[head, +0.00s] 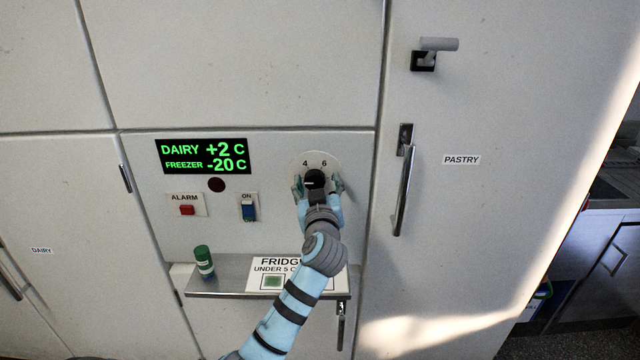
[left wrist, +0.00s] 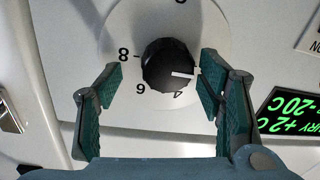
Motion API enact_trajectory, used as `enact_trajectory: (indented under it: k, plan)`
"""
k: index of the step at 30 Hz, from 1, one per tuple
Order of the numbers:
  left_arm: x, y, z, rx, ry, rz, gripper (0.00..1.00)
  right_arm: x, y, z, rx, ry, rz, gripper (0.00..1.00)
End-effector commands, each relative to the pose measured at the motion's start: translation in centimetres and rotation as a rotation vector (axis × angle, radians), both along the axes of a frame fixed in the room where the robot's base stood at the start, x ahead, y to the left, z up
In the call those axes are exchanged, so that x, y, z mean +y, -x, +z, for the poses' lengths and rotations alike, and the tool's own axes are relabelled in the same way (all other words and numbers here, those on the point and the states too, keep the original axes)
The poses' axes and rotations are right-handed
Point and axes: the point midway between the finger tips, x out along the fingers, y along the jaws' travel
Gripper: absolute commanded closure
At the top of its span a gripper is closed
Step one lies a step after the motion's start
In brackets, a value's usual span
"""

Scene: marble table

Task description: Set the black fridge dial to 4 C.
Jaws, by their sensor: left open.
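The black dial (head: 315,180) sits on a round white plate (head: 316,160) on the fridge panel; 4 and 6 show above it in the head view. In the left wrist view the dial (left wrist: 168,66) has a white pointer aimed right, away from the 4 (left wrist: 178,95), which stands at its lower right. The 8 is at its left; any mark behind the right-hand finger is hidden. My left gripper (head: 317,187) is open, with its green fingers on either side of the dial; it also shows in the left wrist view (left wrist: 162,85). I cannot tell whether a finger touches it. My right gripper is out of view.
The display (head: 204,157) reads DAIRY +2 C, FREEZER -20 C. A red alarm button (head: 187,210) and a blue switch (head: 248,212) are left of the dial. Below, a metal shelf (head: 225,287) holds a green-capped jar (head: 204,262) and a fridge sign (head: 268,262). A door handle (head: 404,190) is at right.

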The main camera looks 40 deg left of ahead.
Motion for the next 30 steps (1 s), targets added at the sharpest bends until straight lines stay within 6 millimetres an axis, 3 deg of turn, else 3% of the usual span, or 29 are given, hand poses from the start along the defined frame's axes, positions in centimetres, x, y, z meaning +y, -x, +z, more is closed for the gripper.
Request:
enact_trajectory:
  k: [4, 12, 13, 30]
  plan:
    - [0.45, 0.36, -0.01, 0.0, -0.001, 0.008, 0.42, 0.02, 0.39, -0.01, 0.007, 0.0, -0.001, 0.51]
    - [0.47, 0.38, -0.04, 0.002, -0.001, 0.009, 0.85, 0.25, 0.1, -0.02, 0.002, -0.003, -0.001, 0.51]
    - [0.45, 0.37, -0.04, 0.002, -0.001, 0.008, 0.87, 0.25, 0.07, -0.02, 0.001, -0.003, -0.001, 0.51]
    - [0.2, 0.22, -0.11, 0.107, -0.133, 0.005, 0.87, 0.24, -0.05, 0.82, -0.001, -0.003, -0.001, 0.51]
